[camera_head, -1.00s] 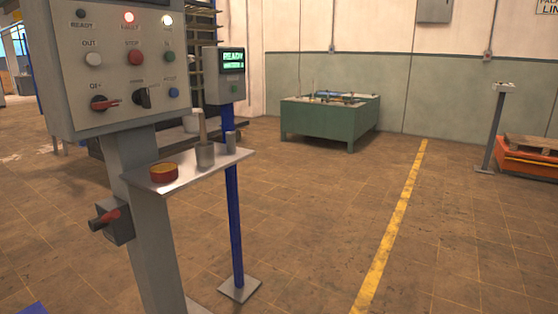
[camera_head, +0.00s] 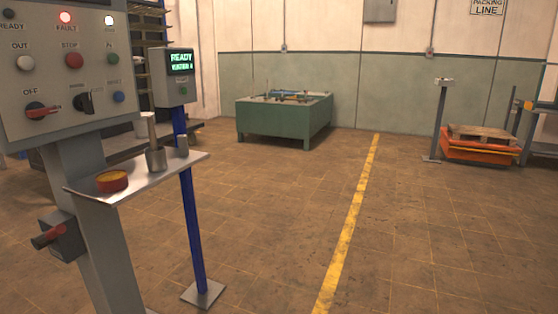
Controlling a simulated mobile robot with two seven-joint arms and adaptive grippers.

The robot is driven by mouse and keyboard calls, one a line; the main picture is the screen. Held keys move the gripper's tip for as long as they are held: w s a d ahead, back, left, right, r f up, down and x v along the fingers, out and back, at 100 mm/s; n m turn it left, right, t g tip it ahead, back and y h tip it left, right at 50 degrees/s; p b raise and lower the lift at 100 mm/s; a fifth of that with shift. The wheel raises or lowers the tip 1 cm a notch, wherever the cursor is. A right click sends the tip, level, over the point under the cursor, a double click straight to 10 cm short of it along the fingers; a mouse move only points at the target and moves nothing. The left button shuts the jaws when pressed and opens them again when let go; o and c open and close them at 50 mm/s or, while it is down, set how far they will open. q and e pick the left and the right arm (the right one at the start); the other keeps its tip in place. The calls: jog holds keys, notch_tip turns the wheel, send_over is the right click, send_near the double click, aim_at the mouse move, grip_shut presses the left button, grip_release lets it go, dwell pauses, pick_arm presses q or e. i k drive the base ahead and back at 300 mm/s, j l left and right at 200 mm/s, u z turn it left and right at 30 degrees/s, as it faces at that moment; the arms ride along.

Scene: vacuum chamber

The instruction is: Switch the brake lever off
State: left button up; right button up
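A grey control panel (camera_head: 66,75) stands at the left on a grey post. It carries a red rotary lever (camera_head: 42,111) under a label that reads OFF, and a black rotary switch (camera_head: 84,102) beside it. A grey box with a red and black handle (camera_head: 47,237) is fixed low on the post. Neither of my grippers shows in the view.
A small READY display (camera_head: 180,66) stands on a blue post right of the panel. The metal tray (camera_head: 143,180) juts out with a red and yellow tin (camera_head: 112,181). A green bench (camera_head: 285,119) and an orange pallet lift (camera_head: 481,150) stand farther back. The middle floor is clear.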

aim_at(45, 238)
jog(key=u, duration=1.4)
